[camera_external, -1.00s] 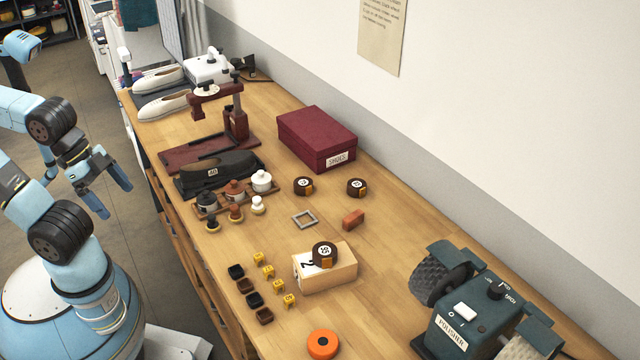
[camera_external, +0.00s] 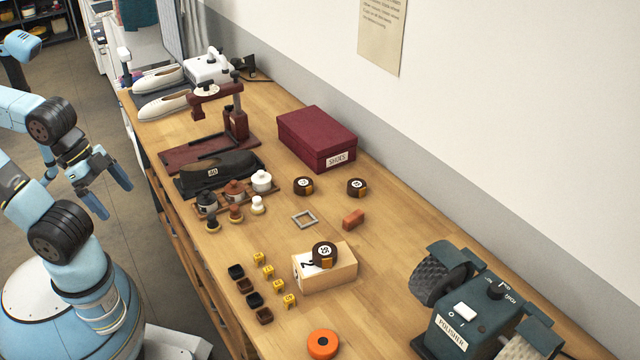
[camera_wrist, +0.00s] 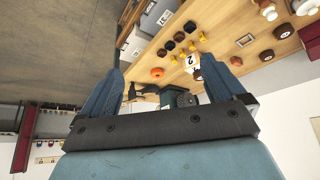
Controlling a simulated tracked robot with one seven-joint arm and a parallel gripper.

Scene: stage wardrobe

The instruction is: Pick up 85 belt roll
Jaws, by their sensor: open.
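Three dark brown belt rolls with round white number labels are on the workbench. One roll (camera_external: 324,254) sits on top of a pale wooden block marked 2 (camera_external: 340,278). Another roll (camera_external: 303,186) lies in front of the maroon box, and a third roll (camera_external: 357,187) lies to its right. The numbers are too small to read surely, so I cannot tell which is 85. My gripper (camera_external: 114,198) is open and empty, off the bench's left side over the floor. In the wrist view its two blue fingers (camera_wrist: 161,66) are apart, with the bench beyond them.
A maroon shoe box (camera_external: 316,138), a grey square frame (camera_external: 305,219) and a reddish block (camera_external: 353,220) are near the rolls. A green polisher (camera_external: 470,315) stands at right. The wall bounds the bench's far side.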

